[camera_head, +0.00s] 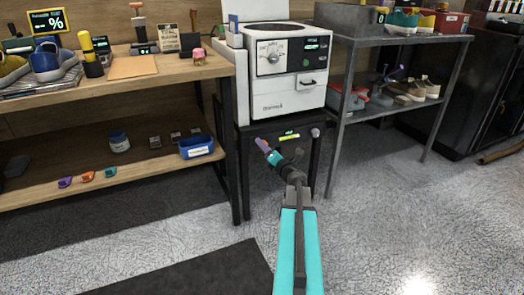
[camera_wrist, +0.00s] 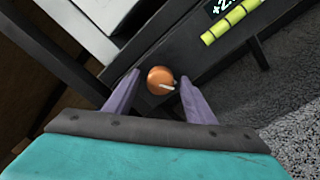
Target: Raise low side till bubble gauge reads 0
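A white machine (camera_head: 283,72) with a dial and small screens stands on a black stand (camera_head: 275,160). The bubble gauge (camera_head: 289,136) is a yellow-green strip on the stand's front, with a small display above it. In the wrist view the gauge (camera_wrist: 230,20) is at the upper right; its cut-off display starts with "+2". An orange round knob (camera_wrist: 160,80) with a white mark shows between my gripper's purple fingertips (camera_wrist: 159,78). The fingers are open with a gap on each side. In the head view my gripper (camera_head: 264,146) is at the stand's left front, hiding the orange knob. A grey knob (camera_head: 315,132) is at the right front.
A wooden workbench (camera_head: 175,72) with shoes and tools stands at the left, close to the stand. A grey metal shelf (camera_head: 400,40) with shoes stands at the right. The floor (camera_head: 400,220) in front is clear, with a dark mat (camera_head: 200,275) at the bottom.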

